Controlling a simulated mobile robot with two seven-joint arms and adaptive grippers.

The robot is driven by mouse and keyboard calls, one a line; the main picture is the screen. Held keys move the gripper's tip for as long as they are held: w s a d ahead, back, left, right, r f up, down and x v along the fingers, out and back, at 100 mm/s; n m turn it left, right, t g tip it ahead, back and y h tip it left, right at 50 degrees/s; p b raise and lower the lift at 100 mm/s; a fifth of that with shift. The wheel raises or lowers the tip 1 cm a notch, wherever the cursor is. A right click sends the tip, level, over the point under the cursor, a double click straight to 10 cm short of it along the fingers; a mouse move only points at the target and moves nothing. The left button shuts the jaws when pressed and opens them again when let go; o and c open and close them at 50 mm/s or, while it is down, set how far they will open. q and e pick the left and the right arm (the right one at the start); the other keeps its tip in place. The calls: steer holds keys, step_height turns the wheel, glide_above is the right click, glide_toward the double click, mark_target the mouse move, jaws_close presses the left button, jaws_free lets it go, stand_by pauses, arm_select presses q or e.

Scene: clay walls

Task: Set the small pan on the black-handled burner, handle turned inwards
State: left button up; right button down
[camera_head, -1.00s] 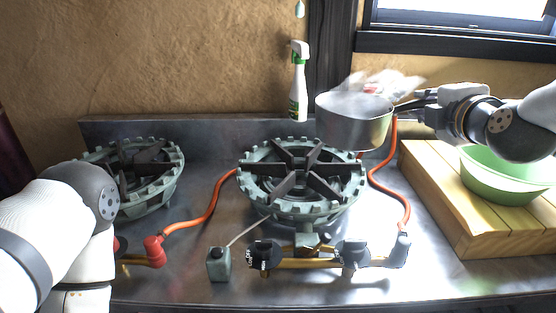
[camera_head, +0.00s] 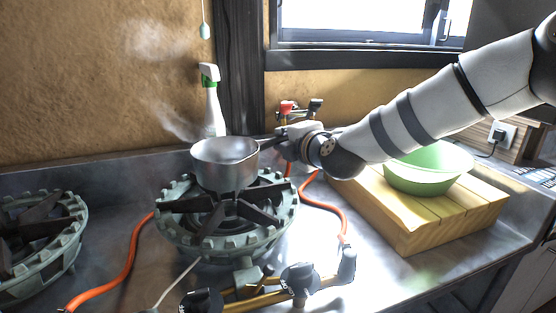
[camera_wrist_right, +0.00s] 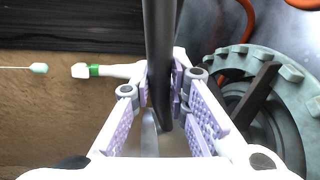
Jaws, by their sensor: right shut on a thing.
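The small metal pan (camera_head: 226,165) is upright over the middle of the centre burner (camera_head: 185,235), which has black knobs (camera_head: 300,280) at its front. I cannot tell whether the pan's base touches the black grate arms (camera_head: 185,204). The pan's handle points right and slightly back. My right gripper (camera_head: 280,141) is shut on this handle. In the right wrist view the dark handle (camera_wrist_right: 160,60) runs between the purple finger pads. My left gripper is not in view.
A second burner (camera_head: 40,255) stands at the left edge. A spray bottle (camera_head: 212,105) stands behind the pan. A green bowl (camera_head: 425,175) sits on a wooden board (camera_head: 410,225) at right. Orange hoses (camera_head: 133,255) cross the steel counter.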

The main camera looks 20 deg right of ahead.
steer(key=f, duration=0.2)
steer(key=w+f+b, duration=0.1)
steer(key=f, duration=0.1)
steer(key=shift+w+a+f, duration=0.15)
steer(key=shift+w+f, duration=0.05)
steer(key=shift+r, duration=0.15)
steer(key=c, duration=1.6)
jaws_free()
steer(key=shift+f, duration=0.2)
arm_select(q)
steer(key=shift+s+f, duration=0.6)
arm_select(e)
steer(key=shift+o, duration=0.2)
steer(key=shift+s+r, duration=0.1)
steer(key=shift+r, duration=0.1)
arm_select(q)
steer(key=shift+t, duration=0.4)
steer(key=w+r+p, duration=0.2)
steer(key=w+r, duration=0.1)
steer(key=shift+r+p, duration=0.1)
steer(key=shift+p, duration=0.3)
arm_select(e)
steer(key=v, duration=1.2)
